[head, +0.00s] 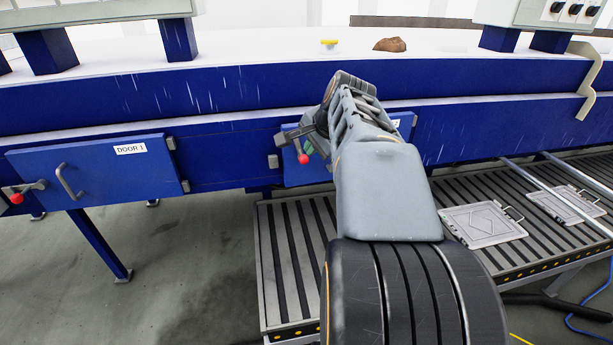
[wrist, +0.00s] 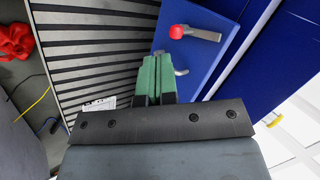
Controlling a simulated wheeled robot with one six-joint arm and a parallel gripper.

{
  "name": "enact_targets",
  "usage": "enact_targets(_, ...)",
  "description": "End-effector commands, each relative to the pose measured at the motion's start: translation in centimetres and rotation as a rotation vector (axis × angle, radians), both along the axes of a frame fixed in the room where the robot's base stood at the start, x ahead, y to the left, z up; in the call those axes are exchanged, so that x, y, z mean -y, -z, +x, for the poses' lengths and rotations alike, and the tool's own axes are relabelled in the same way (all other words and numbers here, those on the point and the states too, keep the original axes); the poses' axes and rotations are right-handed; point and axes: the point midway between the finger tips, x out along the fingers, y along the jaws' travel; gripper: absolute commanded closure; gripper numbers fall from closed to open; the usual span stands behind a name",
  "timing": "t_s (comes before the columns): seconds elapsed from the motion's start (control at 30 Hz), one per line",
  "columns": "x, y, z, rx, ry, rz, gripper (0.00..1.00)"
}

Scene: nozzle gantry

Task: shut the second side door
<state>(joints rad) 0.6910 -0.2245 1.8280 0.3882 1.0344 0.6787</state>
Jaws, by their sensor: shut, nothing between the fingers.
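The second side door (head: 295,176) is a blue panel in the blue side wall, mostly behind my arm in the head view. A corner of its white label shows right of the arm. Its red-knobbed lever (head: 303,158) sits at the panel's left end. In the wrist view the door panel (wrist: 205,55) shows the red knob (wrist: 176,32) and a metal handle (wrist: 181,72). My gripper (wrist: 157,60) has green fingers, shut and empty, over the panel's edge beside the handle. Contact cannot be told.
Door 1 (head: 105,172) lies flat in the wall at the left, with its own handle and red knob (head: 16,198). A slatted platform (head: 290,260) stands below, with two metal plates (head: 483,224) (head: 570,204) on its right. A brown lump (head: 389,44) lies on the white top.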

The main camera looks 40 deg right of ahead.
Motion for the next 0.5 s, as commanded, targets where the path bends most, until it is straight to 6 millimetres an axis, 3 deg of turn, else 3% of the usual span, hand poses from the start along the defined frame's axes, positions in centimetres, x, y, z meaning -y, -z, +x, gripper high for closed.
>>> enact_targets(0.03,1.8,0.8,0.0,0.02,0.069,0.034,1.0)
enact_targets(0.1,3.3,0.7,0.0,0.043,0.135,0.071,1.0)
enact_targets(0.2,4.5,0.8,0.3,0.061,0.185,0.102,1.0)
enact_targets(0.5,5.1,4.4,3.3,0.063,0.197,0.111,1.0)
